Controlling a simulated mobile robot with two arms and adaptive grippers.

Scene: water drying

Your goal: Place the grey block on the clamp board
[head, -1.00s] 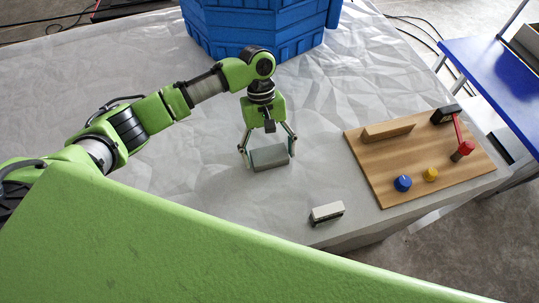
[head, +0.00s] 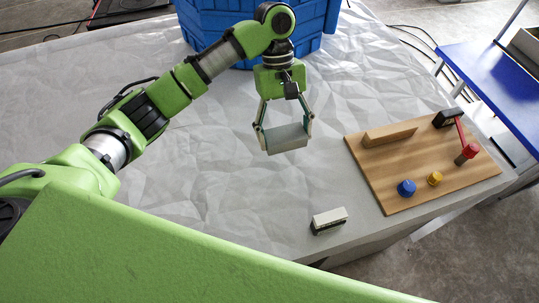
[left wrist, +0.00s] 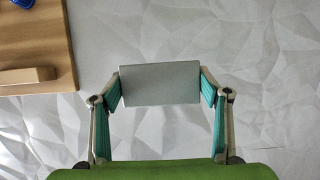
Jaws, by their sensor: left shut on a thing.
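The grey block (head: 287,138) is held between the fingers of my left gripper (head: 284,132), raised above the grey table. In the left wrist view the grey block (left wrist: 160,83) lies across between the two teal finger pads of my left gripper (left wrist: 160,90). The wooden clamp board (head: 400,193) lies to the right of the gripper, with a wooden bar, a red-handled clamp, a blue knob and a yellow knob on it. A corner of the board (left wrist: 66,60) shows at upper left in the left wrist view. My right gripper is not in view.
A small white-and-black block (head: 329,221) lies near the table's front edge, left of the board. A large blue crate (head: 215,25) stands at the back. A blue surface (head: 490,75) is at far right. Crinkled table between gripper and board is clear.

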